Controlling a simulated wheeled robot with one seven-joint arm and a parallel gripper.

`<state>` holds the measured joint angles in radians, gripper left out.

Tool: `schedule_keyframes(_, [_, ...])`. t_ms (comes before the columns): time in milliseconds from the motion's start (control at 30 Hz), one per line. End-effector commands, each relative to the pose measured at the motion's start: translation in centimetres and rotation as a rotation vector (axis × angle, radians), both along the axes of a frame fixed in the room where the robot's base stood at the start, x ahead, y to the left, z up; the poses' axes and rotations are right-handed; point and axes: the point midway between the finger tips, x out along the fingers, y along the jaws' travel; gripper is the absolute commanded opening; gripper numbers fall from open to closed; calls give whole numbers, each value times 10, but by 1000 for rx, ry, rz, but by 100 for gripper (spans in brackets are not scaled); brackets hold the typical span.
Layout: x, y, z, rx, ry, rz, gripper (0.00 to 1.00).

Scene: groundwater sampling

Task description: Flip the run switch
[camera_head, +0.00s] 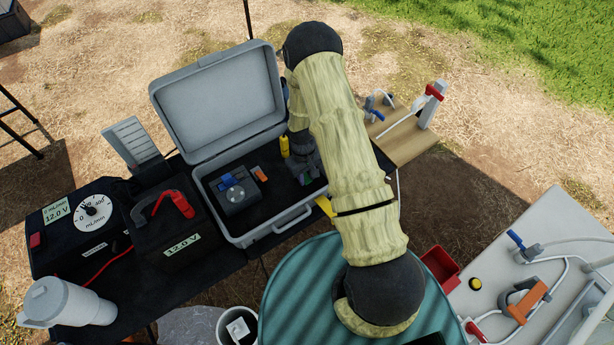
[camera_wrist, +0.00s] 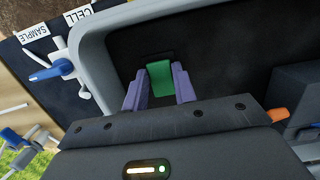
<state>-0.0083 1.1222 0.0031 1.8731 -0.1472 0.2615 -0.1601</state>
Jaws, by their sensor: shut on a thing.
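My gripper (camera_wrist: 160,92) has its two purple fingers closed on either side of a small green block (camera_wrist: 160,80) inside the grey case. The block's lower part is hidden, so I cannot tell whether it still rests on the dark foam. In the head view my gripper (camera_head: 306,168) is over the right end of the open case (camera_head: 272,235), partly hidden by my arm. A small red piece that looks like a switch (camera_head: 35,240) sits on the left of the black box with the flow dial (camera_head: 93,211). The dial box is far left of my gripper.
The case also holds a grey-blue meter (camera_head: 238,196), an orange piece (camera_head: 261,174) and a yellow cylinder (camera_head: 284,146). A black battery box (camera_head: 180,243) with a red clamp and a white mug (camera_head: 66,303) are to the left. A teal drum (camera_head: 290,290) stands in front.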

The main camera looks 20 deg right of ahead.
Motion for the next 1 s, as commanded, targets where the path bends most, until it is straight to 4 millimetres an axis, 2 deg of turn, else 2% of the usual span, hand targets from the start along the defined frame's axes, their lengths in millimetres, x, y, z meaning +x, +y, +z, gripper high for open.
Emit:
schedule_keyframes(600, [7,2,-1,-84,256,0,4])
schedule_keyframes(967, [7,2,1,-88,270,-1,4])
schedule_keyframes(1000, [7,2,1,-88,270,-1,33])
